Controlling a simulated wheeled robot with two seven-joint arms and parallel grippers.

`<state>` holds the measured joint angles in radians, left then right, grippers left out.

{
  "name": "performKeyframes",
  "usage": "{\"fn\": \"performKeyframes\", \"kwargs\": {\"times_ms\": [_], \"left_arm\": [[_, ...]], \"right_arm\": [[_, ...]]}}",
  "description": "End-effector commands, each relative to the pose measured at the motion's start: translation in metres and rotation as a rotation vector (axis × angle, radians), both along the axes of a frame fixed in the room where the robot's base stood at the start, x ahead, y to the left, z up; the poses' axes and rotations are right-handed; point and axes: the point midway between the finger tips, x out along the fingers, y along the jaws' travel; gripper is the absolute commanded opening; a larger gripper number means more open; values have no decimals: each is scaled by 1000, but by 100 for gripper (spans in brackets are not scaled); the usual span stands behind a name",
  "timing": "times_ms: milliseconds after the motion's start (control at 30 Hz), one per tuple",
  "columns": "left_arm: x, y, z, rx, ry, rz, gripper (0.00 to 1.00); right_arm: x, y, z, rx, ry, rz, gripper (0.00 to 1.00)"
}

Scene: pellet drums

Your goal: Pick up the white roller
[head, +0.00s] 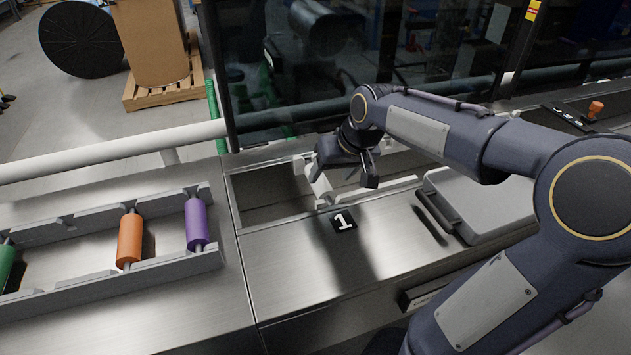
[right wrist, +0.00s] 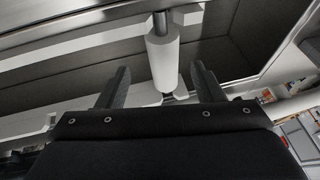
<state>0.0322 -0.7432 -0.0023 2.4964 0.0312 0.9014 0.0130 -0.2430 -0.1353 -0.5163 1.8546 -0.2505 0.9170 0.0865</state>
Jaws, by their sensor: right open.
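The white roller (right wrist: 163,60) shows in the right wrist view, with metal shaft ends, lying across a grey-walled recess. In the head view the white roller (head: 319,186) shows in part at the recess beside the "1" label, partly hidden by my right gripper (head: 345,174). My right gripper is open and empty over that recess. In the right wrist view its two fingers (right wrist: 160,82) stand apart, with the roller lined up between them in the picture, just past the tips. I cannot tell the exact gap in depth. My left gripper is not in view.
A grey rack (head: 88,228) at the left holds an orange roller (head: 130,238), a purple roller (head: 196,222) and a green roller (head: 7,265). A closed grey case (head: 478,205) lies right of the recess. Dark glass panels (head: 310,60) stand behind.

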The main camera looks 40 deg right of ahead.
Motion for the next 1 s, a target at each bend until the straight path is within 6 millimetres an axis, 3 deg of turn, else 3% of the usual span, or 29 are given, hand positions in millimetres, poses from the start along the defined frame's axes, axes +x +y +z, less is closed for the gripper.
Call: {"fn": "performKeyframes", "kwargs": {"times_ms": [300,600,1000], "left_arm": [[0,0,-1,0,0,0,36],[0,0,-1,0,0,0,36],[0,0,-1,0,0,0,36]], "right_arm": [[20,7,-39,1,2,0,61],[22,8,-41,2,-1,0,60],[22,8,-41,1,-2,1,10]]}}
